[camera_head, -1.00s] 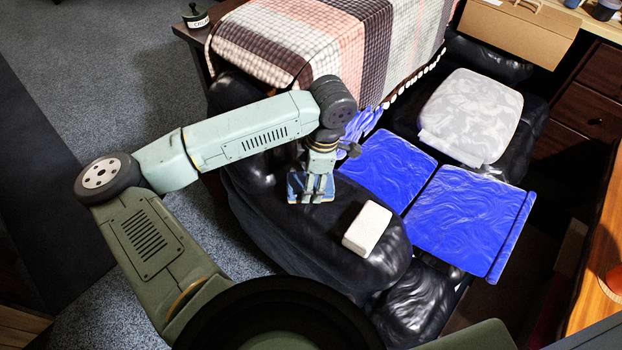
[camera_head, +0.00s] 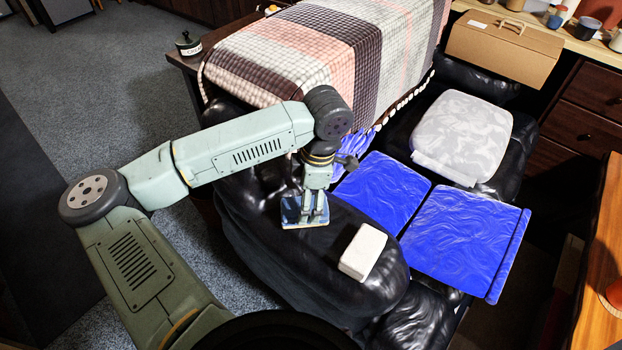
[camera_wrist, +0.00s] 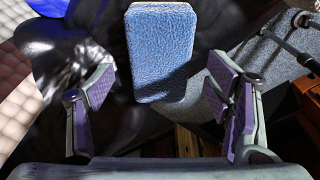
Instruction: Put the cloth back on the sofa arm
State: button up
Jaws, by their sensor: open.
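My gripper is open, fingers pointing down over the sofa arm. I cannot tell how far the fingertips are from the surface. A white block-like thing (camera_head: 363,252) lies farther along the same sofa arm.
Blue cushions (camera_head: 465,235) and a grey patterned cushion (camera_head: 460,135) lie on the sofa. A plaid blanket (camera_head: 300,50) covers a surface behind. Carpet (camera_head: 130,75) is open at left.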

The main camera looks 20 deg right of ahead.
notch_tip(320, 180, up, 9)
jog(key=d+b, duration=0.1)
jog(key=shift+s+d+b, duration=0.15)
jog(key=shift+d+b, duration=0.05)
jog(key=shift+b, duration=0.1)
